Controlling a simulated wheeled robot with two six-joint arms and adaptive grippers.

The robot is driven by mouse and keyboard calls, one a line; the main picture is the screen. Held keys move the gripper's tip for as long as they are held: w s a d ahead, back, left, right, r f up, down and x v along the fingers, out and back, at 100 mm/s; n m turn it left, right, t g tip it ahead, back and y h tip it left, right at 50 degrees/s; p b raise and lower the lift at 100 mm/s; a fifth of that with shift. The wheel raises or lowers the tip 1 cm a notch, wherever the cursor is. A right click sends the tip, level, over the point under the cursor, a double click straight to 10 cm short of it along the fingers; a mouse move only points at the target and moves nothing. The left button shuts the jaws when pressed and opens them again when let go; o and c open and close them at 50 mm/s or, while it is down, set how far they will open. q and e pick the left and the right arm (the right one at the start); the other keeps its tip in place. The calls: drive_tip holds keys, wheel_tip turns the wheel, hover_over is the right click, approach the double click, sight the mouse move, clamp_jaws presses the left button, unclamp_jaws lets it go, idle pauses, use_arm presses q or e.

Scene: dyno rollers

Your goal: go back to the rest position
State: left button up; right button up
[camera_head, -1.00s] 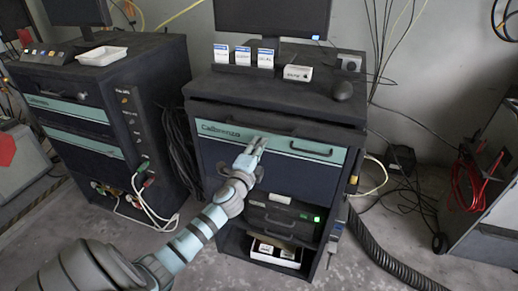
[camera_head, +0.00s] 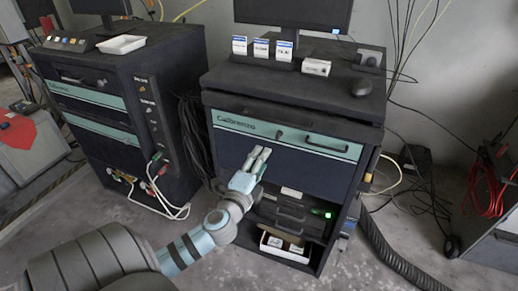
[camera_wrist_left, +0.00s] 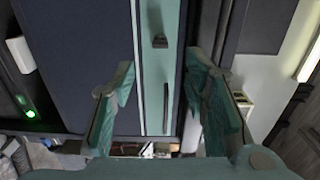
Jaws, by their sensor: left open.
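My left gripper (camera_head: 261,152) is open and empty in front of the dark front panel (camera_head: 290,165) of the right-hand cabinet. Its fingers point at the panel, just below the teal strip (camera_head: 240,124) with the handle (camera_head: 326,142). In the left wrist view the two teal fingers of the left gripper (camera_wrist_left: 162,85) stand wide apart with nothing between them. The teal strip (camera_wrist_left: 154,85) shows beyond them, and I cannot tell the exact gap to it. My right gripper is not in view.
A monitor, several small labelled boxes (camera_head: 261,48) and a mouse (camera_head: 361,88) sit on the cabinet top. An open lower shelf holds a white box (camera_head: 286,246). A second cabinet (camera_head: 92,130) stands left. Cables and a black hose (camera_head: 395,255) lie on the floor at right.

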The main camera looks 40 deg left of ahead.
use_arm(q)
drive_tip(key=shift+v, duration=0.8)
